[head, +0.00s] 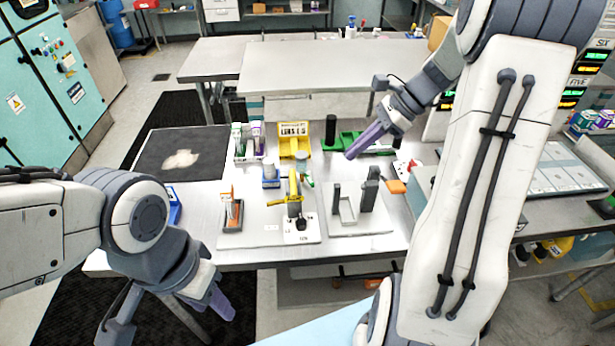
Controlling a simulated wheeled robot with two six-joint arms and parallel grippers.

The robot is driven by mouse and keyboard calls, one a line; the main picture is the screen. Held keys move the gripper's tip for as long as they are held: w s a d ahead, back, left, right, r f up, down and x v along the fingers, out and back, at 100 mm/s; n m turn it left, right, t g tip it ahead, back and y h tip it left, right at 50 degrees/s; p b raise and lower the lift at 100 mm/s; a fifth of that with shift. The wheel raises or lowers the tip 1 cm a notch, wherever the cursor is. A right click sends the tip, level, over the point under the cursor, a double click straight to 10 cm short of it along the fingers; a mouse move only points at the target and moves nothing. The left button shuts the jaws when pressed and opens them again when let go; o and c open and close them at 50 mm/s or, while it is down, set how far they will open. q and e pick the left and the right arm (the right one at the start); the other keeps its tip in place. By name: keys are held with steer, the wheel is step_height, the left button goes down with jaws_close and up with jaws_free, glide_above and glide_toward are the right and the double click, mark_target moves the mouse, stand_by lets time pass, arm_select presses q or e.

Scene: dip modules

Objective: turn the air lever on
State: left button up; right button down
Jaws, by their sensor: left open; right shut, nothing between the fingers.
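A small fixture with a yellow upright part (293,187) stands near the table's front middle. Its white base plate (309,231) carries a dark knob or lever. I cannot tell for sure which part is the air lever, or its setting. My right gripper (362,143) has purple fingers, is shut and empty, and hangs above the back right of the table, up and right of the fixture. My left gripper (168,322) is open and empty, low at the front left, beyond the table's front edge and apart from the fixture.
An orange tool in a grey holder (232,212) stands left of the fixture. Grey upright blocks (369,190) stand right of it. A yellow bin (294,138) and a green tray (340,143) are behind. A black mat (180,152) lies at the table's left.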

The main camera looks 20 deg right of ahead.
mark_target(293, 183)
stand_by(0.3)
steer(key=a+r+p+x, duration=0.1)
steer(key=a+p+x, duration=0.1)
steer(key=x, duration=1.1)
steer(key=shift+w+r+p, duration=0.25)
steer(key=shift+r+p, duration=0.1)
steer(key=shift+p, duration=0.25)
